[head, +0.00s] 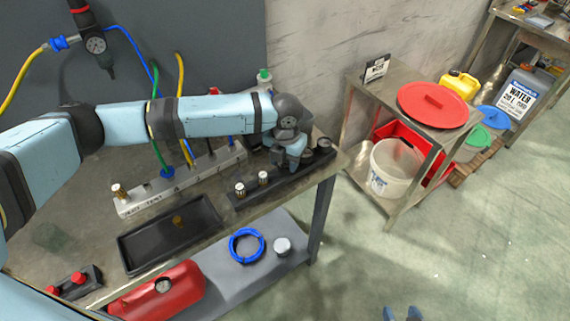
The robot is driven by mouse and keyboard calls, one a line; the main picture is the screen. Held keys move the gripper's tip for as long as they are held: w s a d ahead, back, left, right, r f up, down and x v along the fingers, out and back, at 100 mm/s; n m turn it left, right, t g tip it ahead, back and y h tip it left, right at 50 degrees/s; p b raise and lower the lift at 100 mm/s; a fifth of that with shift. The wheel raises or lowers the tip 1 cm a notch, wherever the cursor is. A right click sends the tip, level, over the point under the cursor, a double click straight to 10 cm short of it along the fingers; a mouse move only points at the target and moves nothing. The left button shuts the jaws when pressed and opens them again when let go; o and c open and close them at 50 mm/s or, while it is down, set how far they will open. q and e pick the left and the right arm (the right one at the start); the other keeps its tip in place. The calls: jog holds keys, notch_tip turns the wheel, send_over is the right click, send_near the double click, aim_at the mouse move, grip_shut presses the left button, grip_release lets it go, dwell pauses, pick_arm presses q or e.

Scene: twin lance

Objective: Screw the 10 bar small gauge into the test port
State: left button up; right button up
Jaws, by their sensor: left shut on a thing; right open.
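The pale manifold block (188,187) lies along the bench, with lettering that seems to read VENT and TEST near its left end. A brass fitting (118,190) stands at that end; the test port is too small to make out clearly. A dark gauge rack (240,203) lies to the right, holding two small light-topped pieces (263,177) and larger dark round ones (323,146). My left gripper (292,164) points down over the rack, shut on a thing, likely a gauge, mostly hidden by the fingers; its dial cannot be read.
A black tray (131,262) with a small brass piece (178,221) lies in front of the manifold. Green, yellow and blue hoses rise behind it. A block with red knobs (78,279) sits front left. A side table (366,93) stands right; floor between is clear.

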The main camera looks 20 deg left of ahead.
aim_at(285, 163)
pick_arm(q)
jog(key=shift+r+p, duration=0.4)
jog(key=shift+r, duration=0.15)
jog(key=shift+p, duration=0.35)
dwell(0.3)
jog(key=shift+r, duration=0.15)
jog(key=shift+r+p, duration=0.35)
jog(key=shift+p, duration=0.1)
jog(key=shift+r+p, duration=1.4)
jog(key=shift+p, duration=0.15)
